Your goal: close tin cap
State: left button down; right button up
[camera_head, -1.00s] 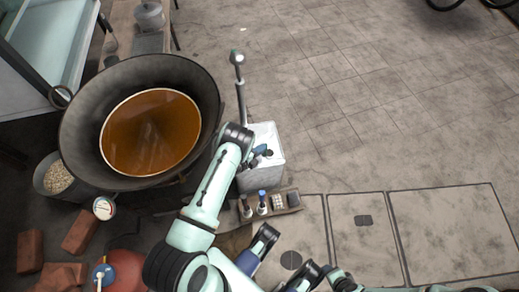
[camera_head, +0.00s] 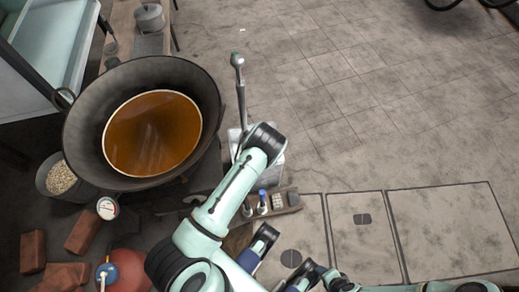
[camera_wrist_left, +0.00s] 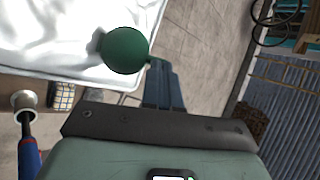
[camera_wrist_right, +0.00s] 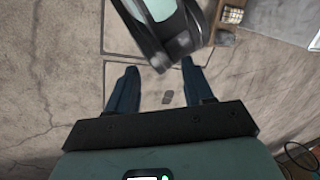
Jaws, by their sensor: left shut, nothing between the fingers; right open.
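The pale metal tin (camera_head: 277,172) stands right of the big wok and is mostly hidden under my left arm in the head view. In the left wrist view its shiny white top (camera_wrist_left: 50,35) fills the upper left. A round green cap (camera_wrist_left: 124,50) shows over the tin's edge; I cannot tell whether it is seated. My left gripper (camera_wrist_left: 164,85) is shut and empty, its fingertips just right of and below the cap. Contact is unclear. My right gripper (camera_wrist_right: 160,85) is open and empty, over the floor, away from the tin.
The wok (camera_head: 85,115) of brown liquid stands left of the tin. A tall metal rod (camera_head: 240,95) rises beside the tin. A small tray (camera_head: 285,203) with bottles lies in front. Bricks (camera_head: 83,234) lie at lower left.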

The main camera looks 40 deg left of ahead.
pick_arm(q)
jog(key=shift+w+d+f+m+g+y+b, duration=0.4)
jog(key=shift+w+d+g, duration=0.2)
jog(key=shift+w+g, duration=0.1)
jog(key=shift+w+d+f+g+y+b, duration=0.15)
jog(key=shift+w+d+f+g+b, duration=0.15)
jog(key=shift+w+f+b, duration=0.15)
jog(key=shift+w+d+f+g+y+b, duration=0.2)
jog(key=shift+w+d+f+b, duration=0.1)
jog(key=shift+f+b, duration=0.15)
jog(key=shift+w+d+f+b, duration=0.2)
jog(key=shift+w+f+b, duration=0.15)
jog(key=shift+f, duration=0.2)
jog(key=shift+w+d+f+b, duration=0.2)
jog(key=shift+f+b, duration=0.2)
jog(key=shift+f, duration=0.1)
pick_arm(e)
jog(key=w+d+f+t+h, duration=0.1)
jog(key=w+d+f+t, duration=0.1)
jog(key=w, duration=0.4)
notch_tip(320, 180, down, 3)
jog(key=shift+d+r+m, duration=0.1)
jog(key=shift+d+m, duration=0.2)
jog(key=shift+d, duration=0.4)
pick_arm(q)
jog(key=shift+s+a, duration=0.1)
